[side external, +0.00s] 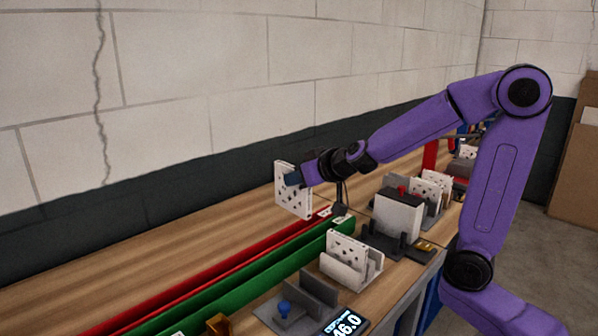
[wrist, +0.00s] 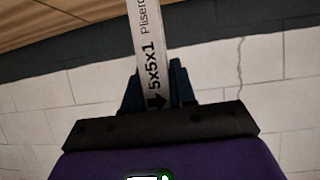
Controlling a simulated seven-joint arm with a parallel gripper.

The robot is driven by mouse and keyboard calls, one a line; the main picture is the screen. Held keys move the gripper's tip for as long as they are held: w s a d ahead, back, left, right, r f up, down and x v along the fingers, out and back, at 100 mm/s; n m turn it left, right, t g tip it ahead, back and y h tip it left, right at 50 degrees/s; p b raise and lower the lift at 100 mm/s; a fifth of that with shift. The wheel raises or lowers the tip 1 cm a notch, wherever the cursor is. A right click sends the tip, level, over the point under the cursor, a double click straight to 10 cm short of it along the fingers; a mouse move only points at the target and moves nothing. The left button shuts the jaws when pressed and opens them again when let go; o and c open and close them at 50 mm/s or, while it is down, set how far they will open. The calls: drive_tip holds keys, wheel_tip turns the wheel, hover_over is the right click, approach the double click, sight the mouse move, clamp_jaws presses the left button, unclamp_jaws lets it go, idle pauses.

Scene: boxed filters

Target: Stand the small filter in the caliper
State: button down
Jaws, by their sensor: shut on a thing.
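My gripper (side external: 293,178) is shut on a white filter (side external: 292,201) with dark holes in its face. It holds the filter upright in the air, near the wall. In the wrist view the filter's narrow edge (wrist: 151,45) stands between the two dark blue fingers and reads "5x5x1". The caliper (side external: 318,293) is on the bench at the bottom, with grey upright jaws, a blue knob and a display reading 46.0. No filter shows between its jaws. Another white filter (side external: 348,250) stands in a pale holder (side external: 352,274) behind the caliper.
Red (side external: 215,290) and green (side external: 255,272) long channels run along the bench, left of the caliper. Bare wood (side external: 150,270) lies along the wall.

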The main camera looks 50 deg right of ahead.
drive_tip(key=s+a+f, duration=0.2)
drive_tip(key=s+a, duration=0.1)
drive_tip(key=s, duration=0.3)
drive_tip(key=s+a+f, duration=0.3)
drive_tip(key=s, duration=0.3)
drive_tip(key=shift+a+n+y, duration=0.25)
drive_tip(key=shift+n+y, duration=0.15)
idle(0.3)
drive_tip(key=shift+f, duration=2.45)
drive_tip(key=shift+f, duration=3.5)
